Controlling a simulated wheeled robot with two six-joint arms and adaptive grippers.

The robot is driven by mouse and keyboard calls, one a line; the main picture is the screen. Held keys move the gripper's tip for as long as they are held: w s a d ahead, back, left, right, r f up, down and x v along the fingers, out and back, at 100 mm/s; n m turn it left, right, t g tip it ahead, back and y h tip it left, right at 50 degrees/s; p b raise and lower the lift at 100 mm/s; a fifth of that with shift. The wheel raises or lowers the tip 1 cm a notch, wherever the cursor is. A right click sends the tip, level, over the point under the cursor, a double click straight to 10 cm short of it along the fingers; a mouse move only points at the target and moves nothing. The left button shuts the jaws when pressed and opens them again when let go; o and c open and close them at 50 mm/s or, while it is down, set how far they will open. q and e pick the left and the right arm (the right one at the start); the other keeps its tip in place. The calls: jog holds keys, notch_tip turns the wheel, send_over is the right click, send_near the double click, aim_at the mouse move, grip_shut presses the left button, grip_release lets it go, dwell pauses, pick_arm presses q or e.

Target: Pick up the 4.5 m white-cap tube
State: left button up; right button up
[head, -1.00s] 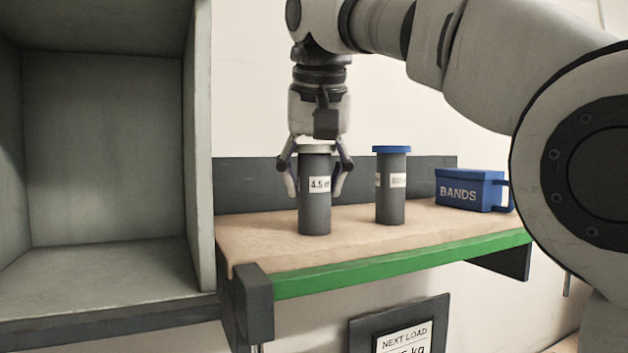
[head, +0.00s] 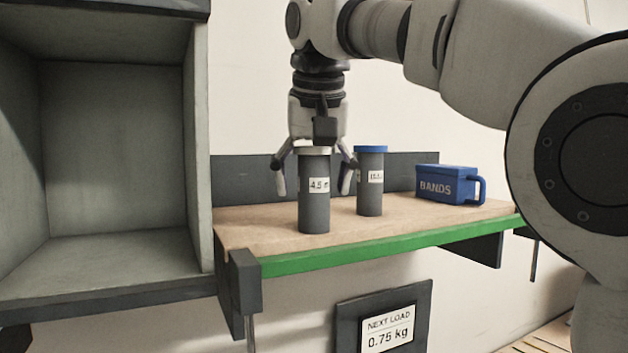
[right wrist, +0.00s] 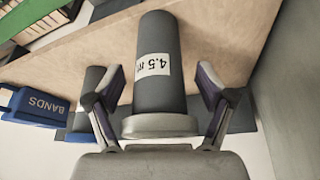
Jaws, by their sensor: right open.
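The white-cap tube (head: 314,200) is dark grey, bears a "4.5 m" label and stands upright on the brown shelf top (head: 270,235). In the right wrist view the tube (right wrist: 158,80) lies between the open fingers, with a gap on each side. My right gripper (head: 313,185) points down over the cap, its fingers spread on either side of the tube's upper part. The blue-cap tube (head: 370,190) stands upright behind and to the right; its label is too small to read. My left gripper is in neither view.
A blue box marked "BANDS" (head: 447,185) with a handle stands at the shelf's right. A grey open cabinet (head: 115,150) stands at the left. A sign reading "NEXT LOAD 0.75 kg" (head: 388,325) hangs below the green shelf edge (head: 380,245).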

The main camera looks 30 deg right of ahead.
jog(key=shift+s+r, duration=0.1)
jog(key=shift+s, duration=0.15)
jog(key=v, duration=0.7)
jog(key=shift+s+r, duration=0.1)
jog(key=shift+r, duration=0.1)
jog(key=shift+c, duration=0.4)
